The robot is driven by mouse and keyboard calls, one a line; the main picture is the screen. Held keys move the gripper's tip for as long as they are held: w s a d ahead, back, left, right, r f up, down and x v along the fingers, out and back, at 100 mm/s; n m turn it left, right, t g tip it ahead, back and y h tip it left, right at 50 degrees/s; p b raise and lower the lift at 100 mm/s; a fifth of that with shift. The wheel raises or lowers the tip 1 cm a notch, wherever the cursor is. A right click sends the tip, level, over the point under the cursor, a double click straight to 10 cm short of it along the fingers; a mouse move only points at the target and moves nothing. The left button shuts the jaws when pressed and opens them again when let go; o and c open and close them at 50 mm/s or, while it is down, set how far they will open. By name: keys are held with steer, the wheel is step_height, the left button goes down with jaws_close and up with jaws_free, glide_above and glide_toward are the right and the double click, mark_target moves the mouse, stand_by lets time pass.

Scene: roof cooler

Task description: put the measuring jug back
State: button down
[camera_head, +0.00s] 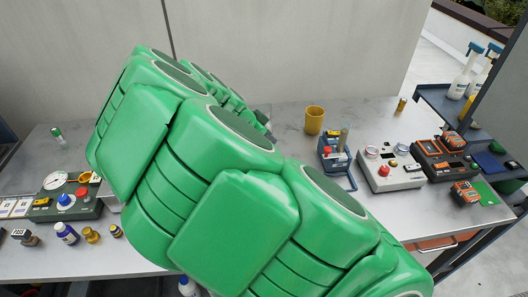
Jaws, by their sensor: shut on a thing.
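I cannot make out a measuring jug in the head view. My own green arm crosses the middle of the picture and hides much of the table. My gripper is hidden behind the arm, and so is anything it may hold. Only a small grey and dark piece shows past the arm's far end, left of the yellow mug, and I cannot tell what it is. The yellow mug (314,120) stands upright at the back of the grey table (285,110), right of the arm.
Right of the arm are a blue caddy (336,161), a light grey instrument (390,168) and a dark orange-marked device (443,159). A blue side shelf (436,96) holds spray bottles (464,76). At left are a green gauge box (62,199) and small bottles (67,233).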

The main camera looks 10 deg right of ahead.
steer(key=shift+f, duration=2.85)
steer(key=c, duration=1.1)
jaws_free()
steer(key=shift+r, duration=0.1)
steer(key=v, duration=1.2)
